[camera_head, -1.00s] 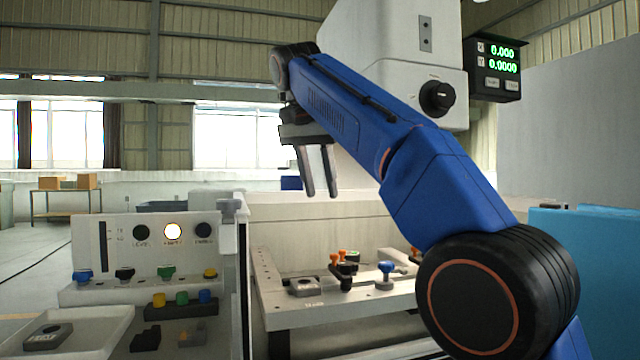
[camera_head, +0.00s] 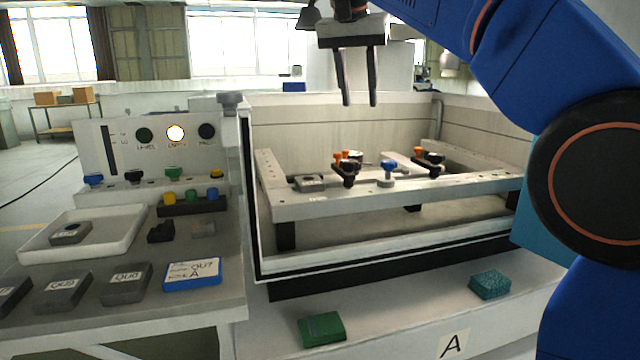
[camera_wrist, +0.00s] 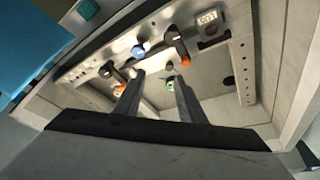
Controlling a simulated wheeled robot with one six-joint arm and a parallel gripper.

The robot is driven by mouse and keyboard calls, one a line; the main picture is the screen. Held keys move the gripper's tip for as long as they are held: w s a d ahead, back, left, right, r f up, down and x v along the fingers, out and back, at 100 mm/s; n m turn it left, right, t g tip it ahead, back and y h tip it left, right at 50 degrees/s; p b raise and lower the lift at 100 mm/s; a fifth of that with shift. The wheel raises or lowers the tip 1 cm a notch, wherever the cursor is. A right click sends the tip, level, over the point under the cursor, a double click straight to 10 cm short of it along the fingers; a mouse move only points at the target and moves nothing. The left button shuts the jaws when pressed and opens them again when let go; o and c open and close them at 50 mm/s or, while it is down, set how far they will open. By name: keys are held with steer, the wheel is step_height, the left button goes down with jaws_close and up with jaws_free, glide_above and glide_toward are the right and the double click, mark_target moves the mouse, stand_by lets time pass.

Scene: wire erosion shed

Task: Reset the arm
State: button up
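My gripper (camera_head: 358,100) hangs with its two fingers pointing down, above the back part of the machine's tank. The fingers are apart with nothing between them. In the wrist view my gripper (camera_wrist: 158,85) reaches over the work frame with its clamps, well clear of them. The blue arm comes in from the upper right of the head view.
The work frame (camera_head: 400,207) in the tank carries orange- and blue-knobbed clamps and a grey block (camera_head: 308,183). On the left bench are a white tray (camera_head: 110,247), several grey blocks and a blue-framed card (camera_head: 193,273). A green block (camera_head: 322,328) and teal block (camera_head: 489,285) lie in front.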

steer(key=s+d+f+n+y, duration=0.1)
steer(key=s+d+f+n, duration=0.2)
steer(key=s+d+f, duration=1.35)
steer(key=s+f, duration=0.3)
steer(key=f, duration=0.4)
steer(key=s+d+f+n, duration=0.1)
steer(key=s+d+f, duration=0.1)
steer(key=s+f, duration=0.4)
steer(key=s+d+f+y, duration=0.1)
steer(key=s+f, duration=0.4)
steer(key=f, duration=0.9)
steer(key=shift+s+d+f+t, duration=0.2)
steer(key=shift+s+d+t, duration=0.2)
steer(key=shift+d, duration=0.3)
